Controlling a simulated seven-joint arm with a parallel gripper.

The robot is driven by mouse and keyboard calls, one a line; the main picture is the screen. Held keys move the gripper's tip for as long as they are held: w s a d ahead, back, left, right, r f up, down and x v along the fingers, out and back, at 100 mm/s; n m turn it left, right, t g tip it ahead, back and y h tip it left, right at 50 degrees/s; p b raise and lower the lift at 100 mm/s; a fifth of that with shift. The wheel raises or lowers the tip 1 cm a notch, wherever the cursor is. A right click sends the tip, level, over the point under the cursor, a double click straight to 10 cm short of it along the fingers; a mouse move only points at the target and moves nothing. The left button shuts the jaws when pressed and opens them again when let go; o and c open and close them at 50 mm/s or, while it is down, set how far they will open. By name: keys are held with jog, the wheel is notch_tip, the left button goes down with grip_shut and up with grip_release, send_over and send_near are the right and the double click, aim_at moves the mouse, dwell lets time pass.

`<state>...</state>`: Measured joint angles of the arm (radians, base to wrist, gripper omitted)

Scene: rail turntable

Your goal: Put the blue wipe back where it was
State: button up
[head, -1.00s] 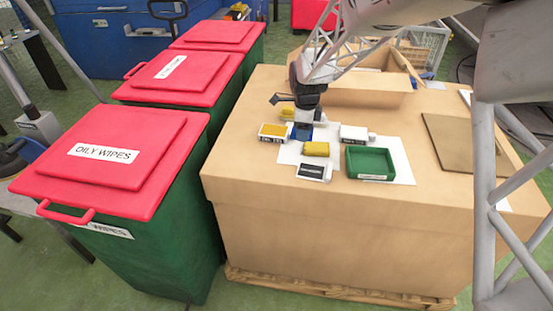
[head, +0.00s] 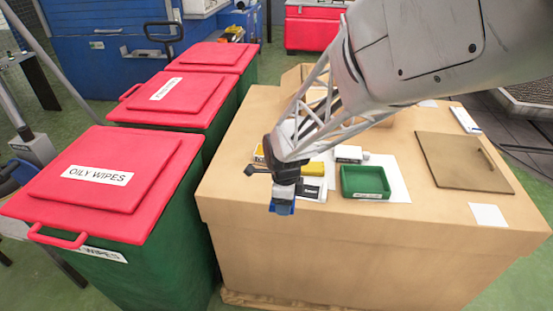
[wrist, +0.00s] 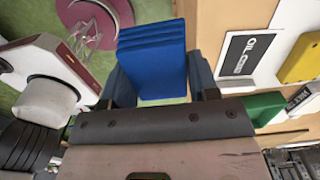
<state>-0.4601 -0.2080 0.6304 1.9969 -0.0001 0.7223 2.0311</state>
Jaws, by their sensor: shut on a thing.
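My gripper (head: 284,192) is shut on the blue wipe (head: 282,208), which hangs below the fingers near the front left edge of the cardboard top (head: 380,225). In the wrist view the blue wipe (wrist: 152,60) is a folded stack between the two fingers, with green floor showing around it. The red-lidded bin marked OILY WIPES (head: 100,177) stands to the left. My arm hides part of the cardboard top, including part of the white sheet (head: 399,185).
A green tray (head: 365,197), a yellow block (head: 317,169), a white bottle (head: 350,153) and a black-labelled box (head: 313,188) stand near the white sheet. A brown board (head: 465,161) lies at the right. Two more red-lidded bins stand behind the first.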

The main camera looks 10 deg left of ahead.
jog(key=shift+w, duration=0.1)
dwell(0.3)
send_over(269, 182)
jog(key=shift+w+f, duration=0.1)
jog(key=shift+f, duration=0.65)
jog(key=shift+f, duration=0.1)
jog(key=shift+f, duration=1.65)
jog(key=shift+f, duration=0.15)
jog(key=o, duration=0.9)
notch_tip(269, 182, up, 12)
jog(key=shift+d+r, duration=0.1)
jog(key=shift+r, duration=0.1)
